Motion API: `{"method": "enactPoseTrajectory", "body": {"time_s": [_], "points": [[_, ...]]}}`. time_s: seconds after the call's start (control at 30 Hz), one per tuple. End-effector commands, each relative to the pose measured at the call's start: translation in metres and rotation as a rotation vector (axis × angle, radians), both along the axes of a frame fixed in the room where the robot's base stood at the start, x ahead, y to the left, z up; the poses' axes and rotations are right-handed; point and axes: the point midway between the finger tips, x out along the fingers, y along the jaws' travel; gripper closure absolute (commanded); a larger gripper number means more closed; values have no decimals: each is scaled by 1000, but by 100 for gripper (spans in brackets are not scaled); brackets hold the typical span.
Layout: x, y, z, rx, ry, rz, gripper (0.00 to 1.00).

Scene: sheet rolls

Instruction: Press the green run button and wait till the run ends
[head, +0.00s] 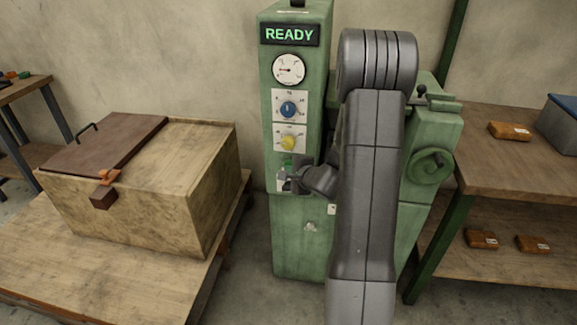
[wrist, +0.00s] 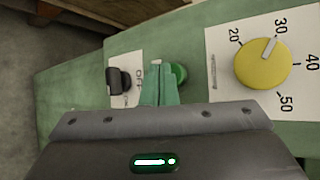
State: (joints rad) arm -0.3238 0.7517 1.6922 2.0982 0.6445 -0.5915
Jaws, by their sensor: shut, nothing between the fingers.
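The green machine cabinet (head: 298,235) stands in the middle of the head view, and its display (head: 290,34) reads READY. The green run button (wrist: 179,73) shows in the wrist view, just right of my fingertips and partly hidden by them. In the head view the button (head: 287,162) is small, just above my gripper (head: 284,179). My gripper, also in the wrist view (wrist: 157,68), is shut and empty, close in front of the panel. I cannot tell whether the fingertips touch the button or panel.
A yellow dial (wrist: 263,65) and a black switch (wrist: 118,80) flank the button in the wrist view. A blue dial (head: 288,109) and a gauge (head: 289,69) sit higher. A wooden box (head: 165,210) stands left; a bench (head: 510,165) stands right.

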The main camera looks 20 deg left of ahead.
Motion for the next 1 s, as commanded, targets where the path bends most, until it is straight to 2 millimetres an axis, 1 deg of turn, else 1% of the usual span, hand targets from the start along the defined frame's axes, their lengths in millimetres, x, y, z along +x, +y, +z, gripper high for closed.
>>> {"method": "enactPoseTrajectory", "body": {"time_s": [1.0], "points": [[10, 2, 0, 0, 0, 0, 100]]}}
